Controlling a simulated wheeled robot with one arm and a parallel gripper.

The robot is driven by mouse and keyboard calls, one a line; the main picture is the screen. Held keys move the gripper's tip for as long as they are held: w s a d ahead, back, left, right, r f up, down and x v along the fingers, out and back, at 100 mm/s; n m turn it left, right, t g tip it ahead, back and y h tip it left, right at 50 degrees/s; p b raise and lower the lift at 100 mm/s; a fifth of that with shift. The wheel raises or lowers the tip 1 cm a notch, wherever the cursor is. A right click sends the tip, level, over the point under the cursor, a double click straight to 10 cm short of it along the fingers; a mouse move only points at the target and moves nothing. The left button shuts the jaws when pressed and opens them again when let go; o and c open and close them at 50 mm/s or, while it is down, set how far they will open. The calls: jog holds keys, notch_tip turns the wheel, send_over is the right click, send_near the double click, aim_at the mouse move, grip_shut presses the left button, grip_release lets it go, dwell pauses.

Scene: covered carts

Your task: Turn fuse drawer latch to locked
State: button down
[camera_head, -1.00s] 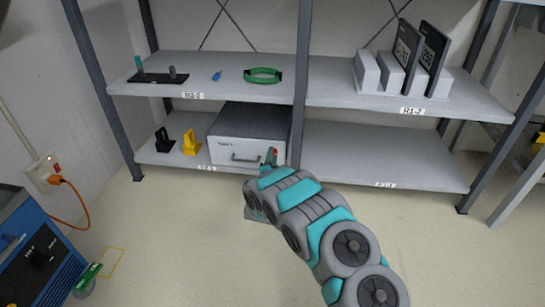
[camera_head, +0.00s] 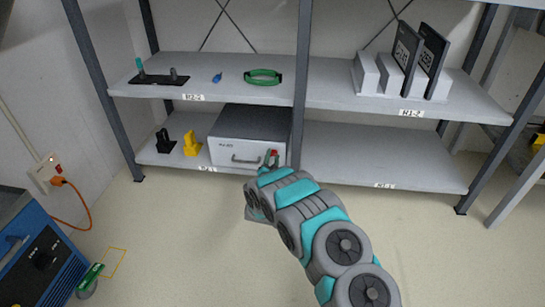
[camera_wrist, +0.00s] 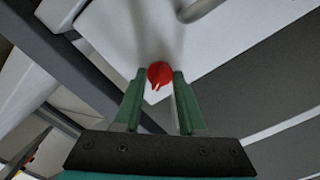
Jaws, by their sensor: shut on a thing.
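The fuse drawer (camera_head: 245,147) is a white-fronted box with a dark top on the lower left shelf. It has a bar handle (camera_head: 246,159) low on its front. The latch (camera_wrist: 160,73) is a small round red knob on the white drawer front. It also shows as a red spot in the head view (camera_head: 275,152). My gripper (camera_wrist: 160,85) has green fingers, one on each side of the red knob, shut on it. In the head view my gripper (camera_head: 268,159) is at the drawer's lower right front. The latch's markings cannot be read.
A black piece (camera_head: 162,141) and a yellow piece (camera_head: 192,143) stand left of the drawer. A green ring (camera_head: 263,77) lies on the shelf above. The lower right shelf (camera_head: 375,155) is empty. A shelf post (camera_head: 302,80) rises just right of the drawer.

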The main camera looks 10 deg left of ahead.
jog(key=n+p, duration=0.1)
jog(key=n, duration=0.5)
jog(key=shift+n, duration=0.3)
jog(key=n, duration=0.5)
jog(key=shift+p, duration=0.4)
jog(key=shift+n, duration=0.3)
jog(key=shift+c, duration=2.3)
grip_release()
jog(key=s, duration=0.7)
jog(key=shift+s+p, duration=0.3)
jog(key=shift+s, duration=0.1)
jog(key=shift+a, duration=0.1)
